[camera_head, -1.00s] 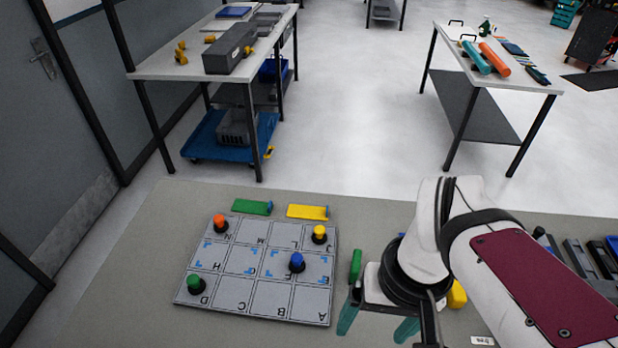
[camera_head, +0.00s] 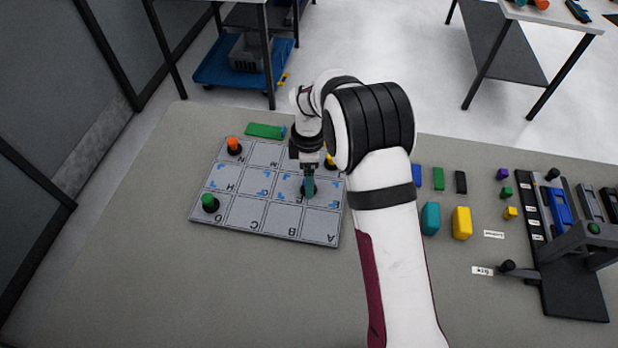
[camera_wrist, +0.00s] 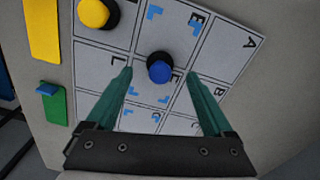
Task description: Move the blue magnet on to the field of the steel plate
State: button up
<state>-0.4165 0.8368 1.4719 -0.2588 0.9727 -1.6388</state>
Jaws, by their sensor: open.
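The steel plate (camera_head: 268,216) lies on the table with lettered fields and blue corner marks. The blue magnet (camera_wrist: 159,71) is a round blue knob on a black base. It stands on the plate, seemingly in field F near the edge with E. In the wrist view my gripper (camera_wrist: 160,76) is open, with one finger on each side of the magnet; contact is not clear. In the head view my gripper (camera_head: 307,188) points down over the magnet and hides most of it.
An orange magnet (camera_head: 233,145) and a green magnet (camera_head: 209,202) stand on the plate's left side. A yellow magnet (camera_wrist: 93,12) stands close to the blue one. Green (camera_wrist: 52,104) and yellow (camera_wrist: 44,30) bars lie beside the plate. Coloured blocks and a fixture stand at right.

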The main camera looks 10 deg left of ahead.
jog(key=shift+f, duration=1.6)
jog(key=shift+c, duration=0.2)
grip_shut()
jog(key=c, duration=0.8)
grip_release()
grip_shut()
jog(key=shift+r, duration=0.1)
jog(key=shift+r, duration=0.6)
jog(key=shift+r, duration=3.5)
